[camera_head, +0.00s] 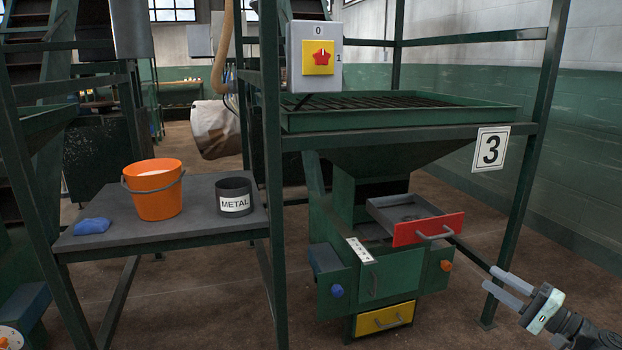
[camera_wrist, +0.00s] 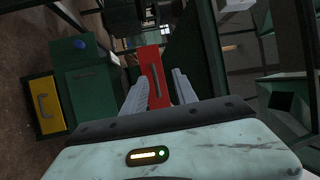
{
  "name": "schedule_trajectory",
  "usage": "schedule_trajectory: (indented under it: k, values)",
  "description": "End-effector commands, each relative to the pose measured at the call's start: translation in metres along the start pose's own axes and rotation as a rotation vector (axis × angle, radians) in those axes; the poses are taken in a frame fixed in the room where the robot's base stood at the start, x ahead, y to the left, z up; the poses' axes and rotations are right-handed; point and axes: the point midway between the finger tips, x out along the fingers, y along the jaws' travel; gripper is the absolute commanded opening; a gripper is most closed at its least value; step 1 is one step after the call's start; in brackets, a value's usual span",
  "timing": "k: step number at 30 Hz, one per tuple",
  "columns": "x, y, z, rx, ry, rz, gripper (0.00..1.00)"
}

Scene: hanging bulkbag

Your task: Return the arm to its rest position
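My gripper (camera_head: 492,277) is at the lower right of the head view, its two pale fingers apart with nothing between them. It points left toward the machine, to the right of the red-fronted drawer (camera_head: 428,229), which stands pulled out. In the wrist view my gripper (camera_wrist: 160,85) also shows two separate grey fingers. The red drawer front (camera_wrist: 154,68) with its handle appears beyond and between them, apart from them. My arm shows only in part at the lower right corner.
The green machine (camera_head: 375,275) has a closed yellow drawer (camera_head: 384,319) at its base. A frame post (camera_head: 522,180) stands behind my gripper. A table (camera_head: 100,240) at left bears an orange bucket (camera_head: 154,197), a METAL pot (camera_head: 234,192) and a blue cloth (camera_head: 92,226).

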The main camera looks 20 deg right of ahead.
Motion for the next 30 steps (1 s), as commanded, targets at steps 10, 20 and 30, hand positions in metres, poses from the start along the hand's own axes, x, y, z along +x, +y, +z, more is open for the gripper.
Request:
schedule_trajectory:
  k: [10,20,30]
  values:
    - [0.084,-0.005,0.033,0.027,-0.146,-0.011,0.34]
    - [0.222,0.003,0.134,0.066,-0.429,0.059,0.34]
    - [0.339,0.084,0.376,-0.075,-0.940,0.554,0.34]
